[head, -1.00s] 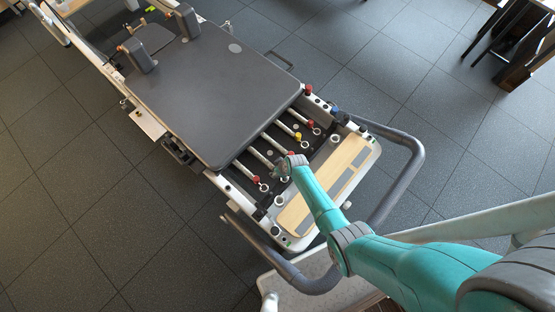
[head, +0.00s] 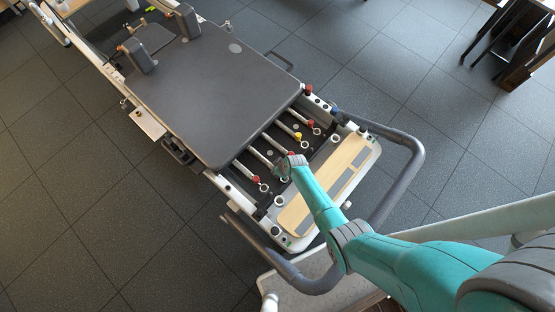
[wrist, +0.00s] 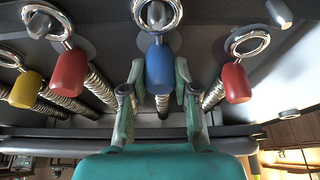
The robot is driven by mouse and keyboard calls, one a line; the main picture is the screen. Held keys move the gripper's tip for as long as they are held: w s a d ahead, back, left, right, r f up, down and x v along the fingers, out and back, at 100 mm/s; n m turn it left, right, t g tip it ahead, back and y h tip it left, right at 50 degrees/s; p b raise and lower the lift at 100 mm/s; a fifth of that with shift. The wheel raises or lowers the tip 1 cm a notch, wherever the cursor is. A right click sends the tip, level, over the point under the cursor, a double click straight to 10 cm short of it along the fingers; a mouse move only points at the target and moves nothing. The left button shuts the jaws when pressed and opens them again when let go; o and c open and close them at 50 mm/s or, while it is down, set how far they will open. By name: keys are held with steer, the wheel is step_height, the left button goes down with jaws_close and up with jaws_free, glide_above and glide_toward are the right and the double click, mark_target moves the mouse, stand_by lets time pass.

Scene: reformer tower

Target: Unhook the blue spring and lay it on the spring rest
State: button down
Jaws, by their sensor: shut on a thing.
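The blue spring (wrist: 159,68) shows a blue grip with a metal ring above it in the wrist view, and part of its coil shows below. My gripper (wrist: 159,82) has one finger on each side of the blue grip and is shut on it. The ring (wrist: 141,14) is cut off by the top edge, and I cannot tell whether it still sits on its hook. In the head view my gripper (head: 286,166) is at the spring row and hides the blue grip. I cannot make out the spring rest for certain.
Red springs flank the blue one, left (wrist: 68,72) and right (wrist: 235,82); a yellow spring (wrist: 25,90) is farther left. The dark carriage (head: 215,90), wooden board (head: 345,160) and curved grey bar (head: 412,160) surround the spring row.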

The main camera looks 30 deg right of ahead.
mark_target(269, 164)
steer(key=shift+r, duration=0.1)
steer(key=shift+s+d+r, duration=0.1)
steer(key=shift+s+r, duration=0.1)
steer(key=shift+r, duration=1.5)
steer(key=shift+w, duration=0.1)
steer(key=shift+w+a, duration=0.25)
steer(key=shift+w, duration=0.35)
steer(key=shift+w+a, duration=0.3)
steer(key=shift+w, duration=0.35)
steer(key=shift+w+a, duration=0.25)
steer(key=shift+w, duration=0.35)
steer(key=shift+f, duration=0.45)
steer(key=shift+f, duration=0.5)
steer(key=shift+f, duration=0.15)
steer(key=shift+f, duration=0.35)
